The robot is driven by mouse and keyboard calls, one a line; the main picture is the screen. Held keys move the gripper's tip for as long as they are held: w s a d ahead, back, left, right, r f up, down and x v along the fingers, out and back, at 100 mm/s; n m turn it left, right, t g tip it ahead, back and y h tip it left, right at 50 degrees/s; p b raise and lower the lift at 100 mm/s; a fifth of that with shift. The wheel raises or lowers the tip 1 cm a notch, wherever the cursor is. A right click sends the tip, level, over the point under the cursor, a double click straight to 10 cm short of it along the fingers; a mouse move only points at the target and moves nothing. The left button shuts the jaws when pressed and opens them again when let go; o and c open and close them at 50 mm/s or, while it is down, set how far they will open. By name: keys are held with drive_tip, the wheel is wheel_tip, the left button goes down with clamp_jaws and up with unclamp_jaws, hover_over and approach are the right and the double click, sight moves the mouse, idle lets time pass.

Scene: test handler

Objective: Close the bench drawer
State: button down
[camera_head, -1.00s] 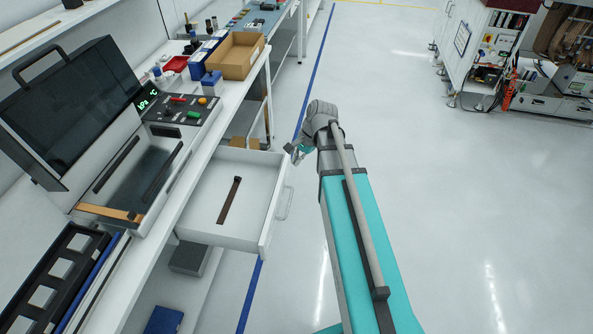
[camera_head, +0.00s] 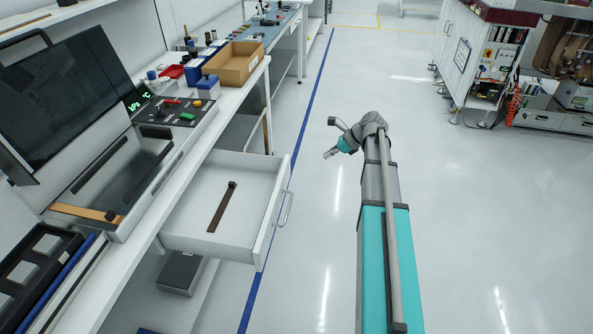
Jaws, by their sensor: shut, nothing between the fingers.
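The white bench drawer (camera_head: 181,232) stands pulled out from the bench on the left, over the floor. Its front panel with a bar handle (camera_head: 285,208) faces right. A dark brown strip-like object (camera_head: 222,206) lies inside it. My gripper (camera_head: 328,154) is up and to the right of the drawer front, clear of it, at the end of my teal and grey arm. It is small in view, shut and empty.
The bench carries an open test case (camera_head: 122,185) with a control panel, a cardboard box (camera_head: 234,64) and a black tray (camera_head: 38,262) with pale squares. A dark box (camera_head: 181,272) sits below the drawer.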

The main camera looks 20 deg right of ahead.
idle(0.4)
drive_tip(key=w+a+r+b+x, duration=0.1)
drive_tip(key=r+b+x, duration=0.1)
drive_tip(key=b+x, duration=0.5)
drive_tip(key=shift+a+x, duration=0.25)
drive_tip(key=shift+x, duration=2.9)
drive_tip(key=shift+s+r, duration=0.1)
drive_tip(key=shift+r, duration=0.1)
